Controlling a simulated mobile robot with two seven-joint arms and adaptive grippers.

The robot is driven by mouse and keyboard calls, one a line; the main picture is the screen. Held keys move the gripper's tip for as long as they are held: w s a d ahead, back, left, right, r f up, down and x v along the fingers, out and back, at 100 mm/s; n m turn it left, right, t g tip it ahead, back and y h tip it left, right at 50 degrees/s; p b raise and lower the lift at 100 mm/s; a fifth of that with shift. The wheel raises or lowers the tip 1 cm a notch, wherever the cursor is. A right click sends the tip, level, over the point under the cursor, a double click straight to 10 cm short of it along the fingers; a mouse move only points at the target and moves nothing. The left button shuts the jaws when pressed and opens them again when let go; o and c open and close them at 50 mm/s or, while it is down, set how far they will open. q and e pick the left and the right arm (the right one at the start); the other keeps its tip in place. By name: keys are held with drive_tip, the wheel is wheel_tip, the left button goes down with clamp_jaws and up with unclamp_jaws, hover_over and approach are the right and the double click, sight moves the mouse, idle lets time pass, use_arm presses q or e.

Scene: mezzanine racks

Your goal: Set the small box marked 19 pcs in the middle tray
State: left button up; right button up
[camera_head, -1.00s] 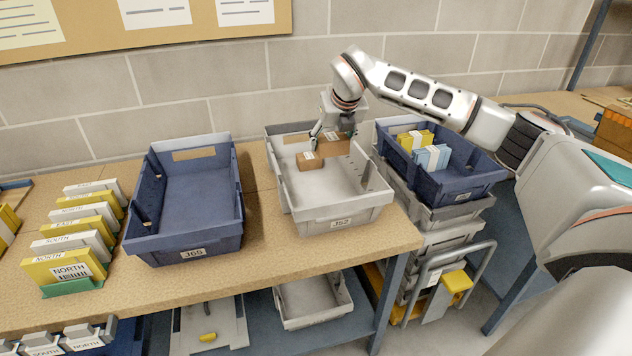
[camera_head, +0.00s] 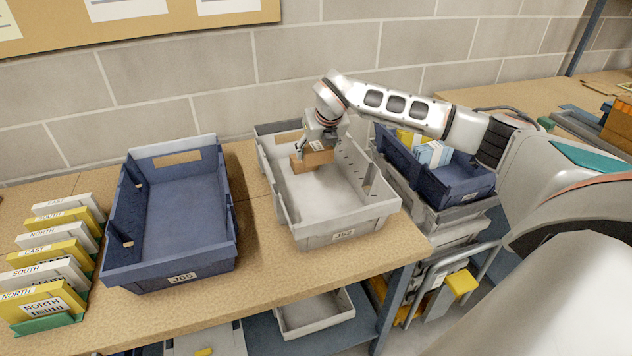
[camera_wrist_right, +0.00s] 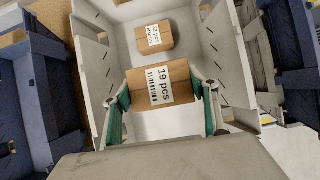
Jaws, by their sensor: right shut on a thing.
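The small brown box marked 19 pcs (camera_wrist_right: 160,85) is between the green-padded fingers of my right gripper (camera_wrist_right: 163,100) in the right wrist view. In the head view my right gripper (camera_head: 320,143) is inside the grey middle tray (camera_head: 343,238), labelled J52, toward its back, shut on this box (camera_head: 319,157). I cannot tell whether the box touches the tray floor. A second, similar brown box (camera_wrist_right: 154,37) sits in the tray beyond the held one; its label is too small to read surely. My left gripper is not in view.
A blue empty tray (camera_head: 184,279), labelled J65, stands left of the middle tray. A blue tray (camera_head: 461,192) with yellow and pale blue packs stands right on stacked trays. Upright cards (camera_head: 45,270) line the bench's left. The front of the middle tray's floor is clear.

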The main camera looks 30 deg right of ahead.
hover_over(314, 186)
drive_tip(key=s, duration=0.2)
drive_tip(key=f, duration=0.7)
drive_tip(key=shift+a+f, duration=0.25)
drive_tip(key=shift+f, duration=0.1)
wheel_tip(314, 186, down, 4)
drive_tip(key=shift+r, duration=0.1)
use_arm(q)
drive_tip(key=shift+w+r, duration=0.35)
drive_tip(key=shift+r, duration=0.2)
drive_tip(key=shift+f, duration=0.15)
use_arm(e)
drive_tip(key=shift+f, duration=0.2)
drive_tip(key=o, duration=1.1)
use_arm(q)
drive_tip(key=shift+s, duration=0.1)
use_arm(e)
drive_tip(key=shift+r, duration=0.1)
drive_tip(key=shift+r, duration=0.2)
drive_tip(key=v, duration=1.1)
drive_tip(key=shift+s+r, duration=0.25)
drive_tip(key=shift+r, duration=0.05)
